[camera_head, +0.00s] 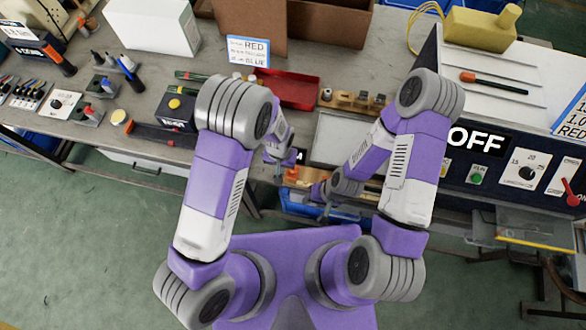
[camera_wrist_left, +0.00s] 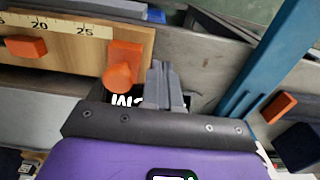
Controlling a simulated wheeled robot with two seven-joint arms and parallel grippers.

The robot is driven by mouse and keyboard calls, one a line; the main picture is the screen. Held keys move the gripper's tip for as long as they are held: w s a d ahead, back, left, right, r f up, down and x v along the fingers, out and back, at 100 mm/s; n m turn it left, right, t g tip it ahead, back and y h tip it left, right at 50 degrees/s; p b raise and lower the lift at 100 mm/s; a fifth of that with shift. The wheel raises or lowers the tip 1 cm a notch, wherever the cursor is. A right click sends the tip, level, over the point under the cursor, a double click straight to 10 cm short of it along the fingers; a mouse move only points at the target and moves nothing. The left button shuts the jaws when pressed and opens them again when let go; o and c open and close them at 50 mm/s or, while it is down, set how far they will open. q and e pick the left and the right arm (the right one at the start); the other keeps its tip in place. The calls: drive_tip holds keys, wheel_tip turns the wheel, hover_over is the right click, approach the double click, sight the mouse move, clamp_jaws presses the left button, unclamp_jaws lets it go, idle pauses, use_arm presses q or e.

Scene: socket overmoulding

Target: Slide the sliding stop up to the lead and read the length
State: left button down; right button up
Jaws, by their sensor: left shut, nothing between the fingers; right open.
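A wooden measuring board (camera_wrist_left: 75,45) with a printed scale showing 20 and 25 lies in the left wrist view. An orange block with a round knob (camera_wrist_left: 122,68) sits at its end past the 25, and a smaller orange block (camera_wrist_left: 25,47) sits near the 20. I cannot tell for sure which is the sliding stop. My left gripper (camera_wrist_left: 160,68) is shut and empty, just right of the knobbed block. In the head view the board (camera_head: 305,182) is mostly hidden by my arms. My left gripper (camera_head: 284,157) is above it; my right gripper (camera_head: 318,192) is open near it. I cannot make out the lead.
A red tray (camera_head: 292,90) and a wooden rack (camera_head: 352,98) stand behind my grippers. A sign card (camera_head: 248,50) reads RED and BLUE. The machine panel (camera_head: 500,165) reading OFF is at the right. A blue post (camera_wrist_left: 270,60) rises right of my left gripper.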

use_arm(q)
drive_tip(key=shift+d, duration=0.2)
drive_tip(key=shift+s+d+b, duration=0.1)
drive_tip(key=shift+s+d, duration=0.4)
drive_tip(key=shift+d, duration=0.95)
drive_tip(key=shift+s+d+b, duration=0.15)
drive_tip(key=shift+s+d, duration=0.3)
drive_tip(key=shift+d, duration=0.95)
drive_tip(key=shift+s+d+b, duration=0.1)
drive_tip(key=shift+s+d, duration=0.4)
drive_tip(key=shift+d, duration=0.95)
drive_tip(key=shift+a, duration=0.1)
drive_tip(key=shift+w+a, duration=0.2)
drive_tip(key=shift+a, duration=0.35)
wheel_tip(320, 180, up, 7)
drive_tip(key=p, duration=0.4)
drive_tip(key=shift+p, duration=0.35)
drive_tip(key=shift+s, duration=0.1)
